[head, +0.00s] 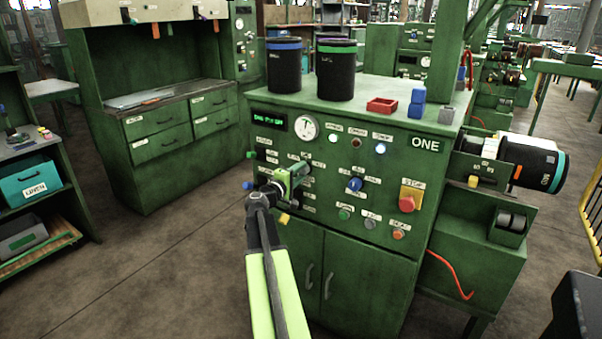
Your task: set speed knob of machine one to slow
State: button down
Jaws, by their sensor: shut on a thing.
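Machine one (384,139) is a green cabinet with "ONE" on its front panel. My gripper (301,171) is at the left-middle of this panel, shut on a small knob there. The fingers hide most of the knob, and its setting cannot be read. The small labels around it are too blurred to tell which is the speed knob. A blue knob (354,184) with labels around it sits to the right of my gripper, apart from it.
A red stop button (408,200) is at the panel's right. A dial gauge (306,128) and several lamps and small buttons are around my gripper. Two black sleeves (284,70) (336,75), a red tray (382,105) and blue blocks (417,100) stand on top.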

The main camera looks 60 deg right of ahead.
jog(key=shift+n, duration=0.4)
jog(key=c, duration=0.9)
grip_release()
jog(key=shift+a, duration=0.1)
jog(key=a, duration=1.7)
jog(key=shift+a, duration=0.15)
